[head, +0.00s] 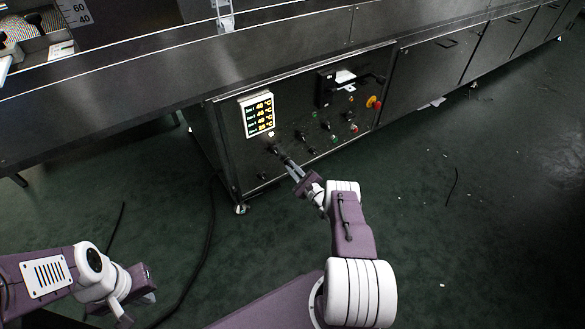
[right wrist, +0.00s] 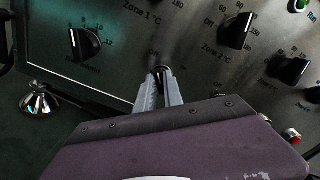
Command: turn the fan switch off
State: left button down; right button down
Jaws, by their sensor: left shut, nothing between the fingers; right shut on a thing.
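A small black switch (right wrist: 160,71) with an "Off" mark beside it sits on the dark control panel (head: 235,165). Its own name label is hidden, so I cannot read whether it is the fan switch. My right gripper (right wrist: 159,80) is shut on this switch. In the head view the right gripper (head: 283,157) reaches the panel's lower left part, below the display. My left gripper (head: 150,297) is shut and empty at the lower left, well away from the panel.
Black dial knobs stand close by: one at the left (right wrist: 86,44), the Zone 2 knob (right wrist: 236,30) and another at the right (right wrist: 289,68). A lit display (head: 257,115) and a red-yellow emergency stop (head: 373,102) are on the panel. The green floor in front is mostly open.

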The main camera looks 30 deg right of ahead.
jog(key=shift+f, duration=0.1)
dwell(0.3)
jog(key=c, duration=1.5)
grip_release()
jog(key=shift+o, duration=0.2)
jog(key=shift+s, duration=0.15)
jog(key=s+p, duration=0.5)
jog(key=s, duration=0.4)
jog(key=shift+d, duration=0.35)
